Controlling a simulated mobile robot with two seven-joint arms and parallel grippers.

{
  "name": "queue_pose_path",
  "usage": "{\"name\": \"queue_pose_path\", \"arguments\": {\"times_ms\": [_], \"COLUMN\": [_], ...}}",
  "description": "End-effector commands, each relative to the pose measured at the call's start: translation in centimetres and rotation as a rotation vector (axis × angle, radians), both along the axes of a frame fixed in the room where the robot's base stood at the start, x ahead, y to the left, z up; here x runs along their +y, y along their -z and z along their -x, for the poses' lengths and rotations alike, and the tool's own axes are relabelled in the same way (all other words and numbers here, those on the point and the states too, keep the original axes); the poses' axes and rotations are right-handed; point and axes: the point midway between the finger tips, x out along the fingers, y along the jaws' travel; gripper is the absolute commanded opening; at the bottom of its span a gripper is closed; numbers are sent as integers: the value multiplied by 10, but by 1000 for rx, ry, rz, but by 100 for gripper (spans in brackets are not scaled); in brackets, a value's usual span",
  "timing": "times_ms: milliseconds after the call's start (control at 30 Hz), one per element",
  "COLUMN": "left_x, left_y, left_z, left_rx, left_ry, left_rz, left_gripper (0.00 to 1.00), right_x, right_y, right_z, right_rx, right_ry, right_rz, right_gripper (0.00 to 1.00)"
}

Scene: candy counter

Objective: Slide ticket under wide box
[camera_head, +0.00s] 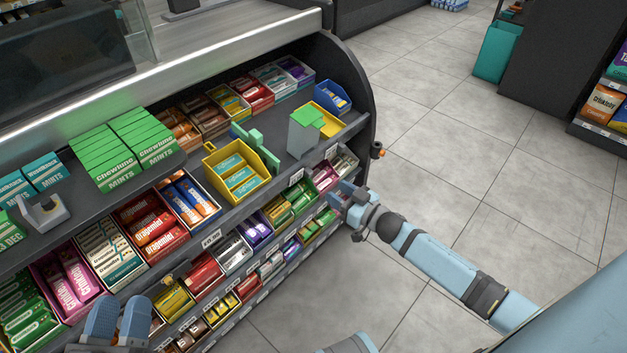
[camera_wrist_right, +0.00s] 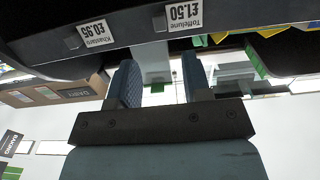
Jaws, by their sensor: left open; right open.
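A wide yellow box (camera_head: 211,170) with teal packs stands on the upper shelf and is the likeliest wide box. White price tickets sit along the shelf edges, one (camera_head: 212,238) below and left of it and another (camera_head: 296,177) to its right; which ticket is meant I cannot tell. In the right wrist view two tickets show upside down, Khasiero (camera_wrist_right: 92,34) and Toffelune (camera_wrist_right: 185,16). My right gripper (camera_head: 349,192) is open and empty beside the shelf's right end; its fingers (camera_wrist_right: 160,84) are below the shelf edge. My left gripper (camera_head: 118,322) is open at the lower left.
Green mint boxes (camera_head: 130,140) and a white dispenser-like stand (camera_head: 45,213) are on the upper shelf at left. Green pieces (camera_head: 262,152), a grey block with a green top (camera_head: 302,137) and a blue bin (camera_head: 332,97) are to the right. Candy trays fill lower shelves. The tiled floor (camera_head: 450,150) is clear.

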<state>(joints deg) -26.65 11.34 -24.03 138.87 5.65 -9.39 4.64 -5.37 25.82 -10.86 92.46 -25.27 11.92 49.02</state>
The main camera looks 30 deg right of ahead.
Motion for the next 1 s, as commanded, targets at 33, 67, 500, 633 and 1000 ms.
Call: {"name": "queue_pose_path", "arguments": {"times_ms": [33,67,500,633,1000], "left_x": [-1,-2,-4,-4,-4], "left_y": [1,4,32,33,33], "left_z": [1,0,-2,-3,-2], "left_rx": [-12,-6,84,90,90], "left_ry": [6,8,32,34,35], "left_rz": [8,6,-38,-41,-40], "left_gripper": [43,43,43,43,43], "right_x": [4,6,30,32,31], "right_y": [2,2,1,1,0], "right_z": [-13,-19,-82,-86,-86], "right_rx": [-4,-4,-1,1,1], "right_ry": [0,-1,0,1,1], "right_rz": [1,1,1,0,0], "right_gripper": [45,45,45,45,15]}}
